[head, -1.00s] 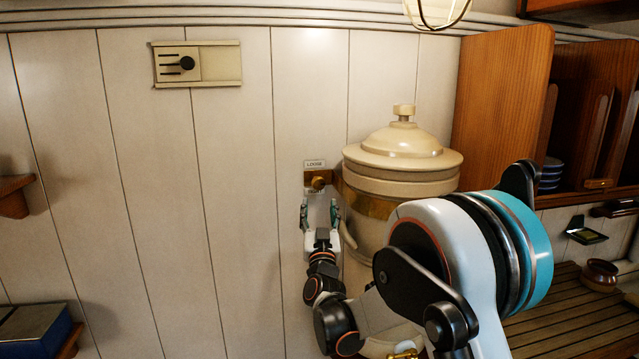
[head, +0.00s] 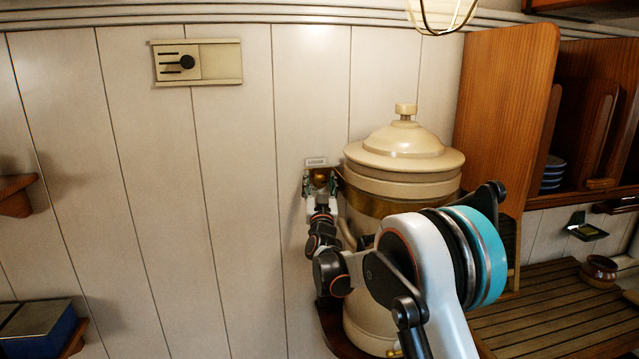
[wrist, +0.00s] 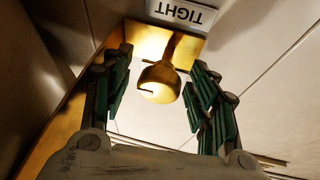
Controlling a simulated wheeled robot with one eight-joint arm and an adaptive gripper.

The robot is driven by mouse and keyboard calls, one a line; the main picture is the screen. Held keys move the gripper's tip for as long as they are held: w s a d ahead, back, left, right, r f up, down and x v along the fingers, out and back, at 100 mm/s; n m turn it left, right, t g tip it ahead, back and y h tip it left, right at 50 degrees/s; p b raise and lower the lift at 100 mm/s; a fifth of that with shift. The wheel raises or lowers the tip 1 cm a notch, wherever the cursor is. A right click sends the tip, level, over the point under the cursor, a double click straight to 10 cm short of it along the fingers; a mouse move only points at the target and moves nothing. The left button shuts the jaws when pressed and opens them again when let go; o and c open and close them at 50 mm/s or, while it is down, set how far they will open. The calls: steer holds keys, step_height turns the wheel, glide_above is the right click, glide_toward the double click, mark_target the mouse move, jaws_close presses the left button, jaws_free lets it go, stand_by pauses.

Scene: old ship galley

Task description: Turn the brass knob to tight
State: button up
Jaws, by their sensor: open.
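The brass knob (head: 320,177) sits on a small brass plate on the white panelled wall, left of the cream urn. A label reading TIGHT (wrist: 181,13) appears upside down beyond the plate (wrist: 190,48). A small label (head: 316,162) also shows above the knob in the head view, too small to read surely. My gripper (wrist: 158,88) is open, with one green-padded finger on each side of the knob and gaps visible between. It holds nothing.
The cream urn (head: 404,165) with its brass band stands close at the right of the knob. A wooden cabinet side (head: 505,130) is further right. A sliding vent (head: 215,64) is high on the wall at the left. The wall left of the knob is clear.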

steer(key=c, duration=1.1)
steer(key=shift+m+h+b, duration=0.35)
steer(key=shift+m+h, duration=0.05)
steer(key=shift+m, duration=0.1)
steer(key=m+h+b, duration=0.2)
steer(key=m, duration=0.2)
steer(key=shift+s+f, duration=0.1)
steer(key=m+g+h+b, duration=0.1)
steer(key=m, duration=0.2)
steer(key=m+g+h+b, duration=0.1)
steer(key=m, duration=0.2)
steer(key=shift+m+b, duration=0.3)
steer(key=shift+b, duration=0.05)
steer(key=m+g, duration=0.1)
steer(key=m, duration=0.2)
steer(key=m+g, duration=0.1)
steer(key=m, duration=0.1)
steer(key=shift+r+g+b, duration=0.25)
steer(key=shift+g+b, duration=0.05)
steer(key=shift+m+g, duration=0.8)
steer(key=shift+m, duration=1.3)
